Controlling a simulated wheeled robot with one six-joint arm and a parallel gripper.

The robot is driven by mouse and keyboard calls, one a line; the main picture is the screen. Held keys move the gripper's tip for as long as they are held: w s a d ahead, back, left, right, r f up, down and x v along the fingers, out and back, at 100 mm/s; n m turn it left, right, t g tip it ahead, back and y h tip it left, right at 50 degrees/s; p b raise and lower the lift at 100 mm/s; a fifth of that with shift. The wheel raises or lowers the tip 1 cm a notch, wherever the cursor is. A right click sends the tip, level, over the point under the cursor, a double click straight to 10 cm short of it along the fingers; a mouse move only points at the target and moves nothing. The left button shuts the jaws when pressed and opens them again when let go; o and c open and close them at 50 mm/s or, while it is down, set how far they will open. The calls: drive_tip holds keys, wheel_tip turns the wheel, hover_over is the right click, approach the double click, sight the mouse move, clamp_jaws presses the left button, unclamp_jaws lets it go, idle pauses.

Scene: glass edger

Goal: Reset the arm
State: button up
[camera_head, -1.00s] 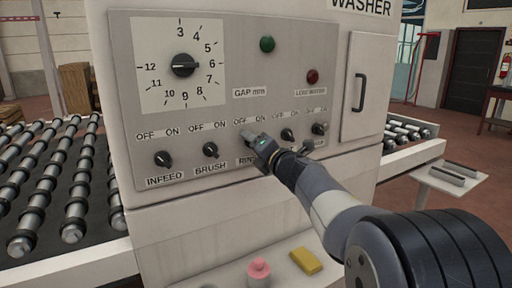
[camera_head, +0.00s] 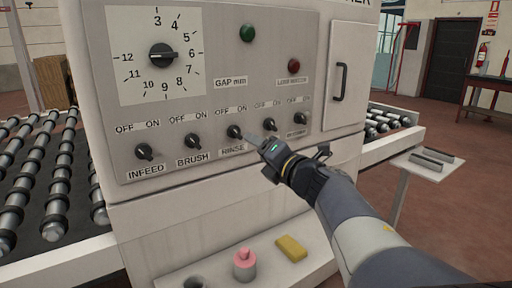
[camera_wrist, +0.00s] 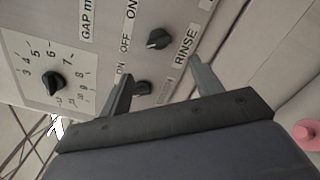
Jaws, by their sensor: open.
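My gripper (camera_head: 256,139) is in front of the washer's control panel (camera_head: 222,60), just right of the RINSE knob (camera_head: 234,132). In the wrist view my gripper (camera_wrist: 160,80) shows its two fingers spread apart with nothing held between them. The RINSE knob (camera_wrist: 158,39) shows beyond the fingertips, apart from them, and another knob (camera_wrist: 142,88) shows between the fingers. The INFEED knob (camera_head: 144,152) and BRUSH knob (camera_head: 193,141) are to the left. Two more knobs are to the right, their labels partly hidden or blurred.
A gap dial (camera_head: 162,56) is at the panel's upper left. A green button (camera_head: 247,33) and a red one (camera_head: 294,66) are above the knobs. Roller conveyors (camera_head: 40,180) flank the machine.

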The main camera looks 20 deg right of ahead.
sight(237, 136)
drive_tip(key=shift+w, duration=0.1)
drive_tip(key=x, duration=1)
drive_tip(key=shift+w+a, duration=0.1)
drive_tip(key=shift+w, duration=0.2)
